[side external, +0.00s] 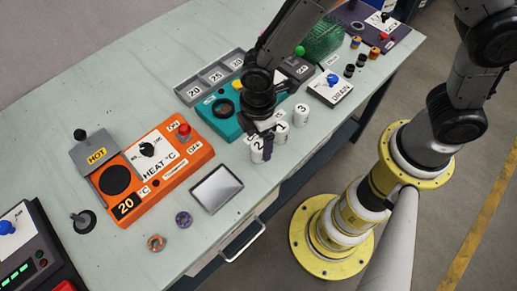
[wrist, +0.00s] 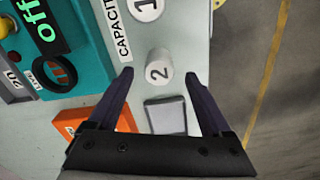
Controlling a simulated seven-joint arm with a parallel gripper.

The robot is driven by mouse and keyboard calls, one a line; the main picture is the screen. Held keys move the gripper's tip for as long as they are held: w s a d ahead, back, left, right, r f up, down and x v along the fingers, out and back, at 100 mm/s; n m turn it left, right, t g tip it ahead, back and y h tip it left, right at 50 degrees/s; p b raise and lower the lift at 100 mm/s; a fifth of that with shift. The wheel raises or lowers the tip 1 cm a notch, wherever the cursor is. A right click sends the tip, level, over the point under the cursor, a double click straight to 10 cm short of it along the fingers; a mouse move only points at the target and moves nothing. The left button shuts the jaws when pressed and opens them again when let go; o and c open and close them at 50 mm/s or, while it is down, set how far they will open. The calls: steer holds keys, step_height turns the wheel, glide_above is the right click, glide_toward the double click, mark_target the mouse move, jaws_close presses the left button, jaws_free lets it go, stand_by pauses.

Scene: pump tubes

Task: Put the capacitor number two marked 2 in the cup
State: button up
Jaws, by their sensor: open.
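The white cylindrical capacitor marked 2 (side external: 256,152) stands upright near the table's front edge, beside the capacitors marked 1 (side external: 281,130) and 3 (side external: 301,112). In the wrist view the capacitor marked 2 (wrist: 158,73) shows its numbered top between my two fingertips. My gripper (wrist: 160,77) is open, with a gap on each side of the capacitor. In the side view my gripper (side external: 261,143) is right at this capacitor and covers part of it. I cannot tell which thing is the cup.
The teal device (side external: 222,122) stands behind the capacitors. The orange heat device (side external: 150,165) is to the left, with a grey tray (side external: 216,189) in front. Two small rings (side external: 183,219) lie near the front edge. A drain box (side external: 330,87) stands to the right.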

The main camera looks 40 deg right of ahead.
mark_target(258, 146)
steer(key=shift+f, duration=1.55)
jaws_close()
